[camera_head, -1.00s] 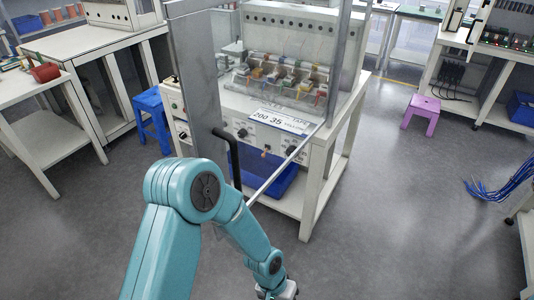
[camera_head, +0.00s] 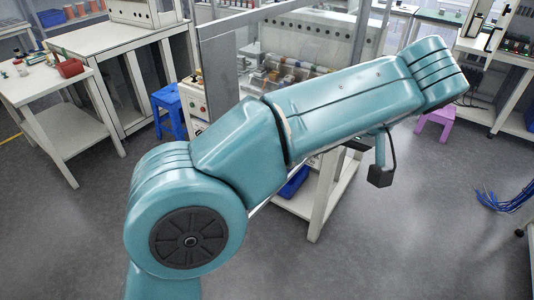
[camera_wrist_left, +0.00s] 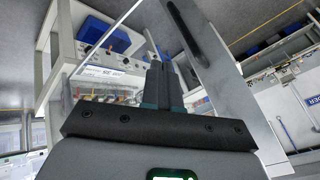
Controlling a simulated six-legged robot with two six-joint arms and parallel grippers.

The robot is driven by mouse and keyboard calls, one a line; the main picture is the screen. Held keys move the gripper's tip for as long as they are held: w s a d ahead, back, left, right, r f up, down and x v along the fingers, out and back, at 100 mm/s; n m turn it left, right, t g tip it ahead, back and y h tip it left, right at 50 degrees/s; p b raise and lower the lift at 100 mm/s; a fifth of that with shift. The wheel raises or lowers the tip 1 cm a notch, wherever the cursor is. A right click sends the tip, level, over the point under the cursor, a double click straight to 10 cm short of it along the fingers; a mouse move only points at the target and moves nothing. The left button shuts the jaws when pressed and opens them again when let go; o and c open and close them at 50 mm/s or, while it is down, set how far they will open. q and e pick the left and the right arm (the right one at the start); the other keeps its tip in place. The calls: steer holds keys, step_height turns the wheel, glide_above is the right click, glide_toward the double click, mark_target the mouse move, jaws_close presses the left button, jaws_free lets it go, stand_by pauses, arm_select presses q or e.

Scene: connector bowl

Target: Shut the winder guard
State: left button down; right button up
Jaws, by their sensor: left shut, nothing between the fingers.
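The winder guard (camera_head: 218,75), a clear panel in a grey metal frame, stands swung out from the front of the winder (camera_head: 305,45). My left arm crosses in front and hides much of both. In the left wrist view the guard's grey metal upright (camera_wrist_left: 230,85) slants past, with its black handle (camera_wrist_left: 187,32) near the top. My left gripper (camera_wrist_left: 164,72) is shut and empty, its fingertips left of the upright and below the handle in the picture. I cannot tell whether they touch the guard. In the head view the fingers are hidden. My right gripper is not in view.
A purple stool (camera_head: 436,122) stands at the right. The front right floor is clear.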

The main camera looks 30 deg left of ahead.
arm_select(q)
steer(key=a+f+b, duration=0.1)
steer(key=a+f, duration=0.6)
steer(key=a, duration=0.2)
steer(key=shift+s+a+f, duration=0.2)
steer(key=shift+s+a, duration=0.05)
steer(key=shift+a, duration=0.05)
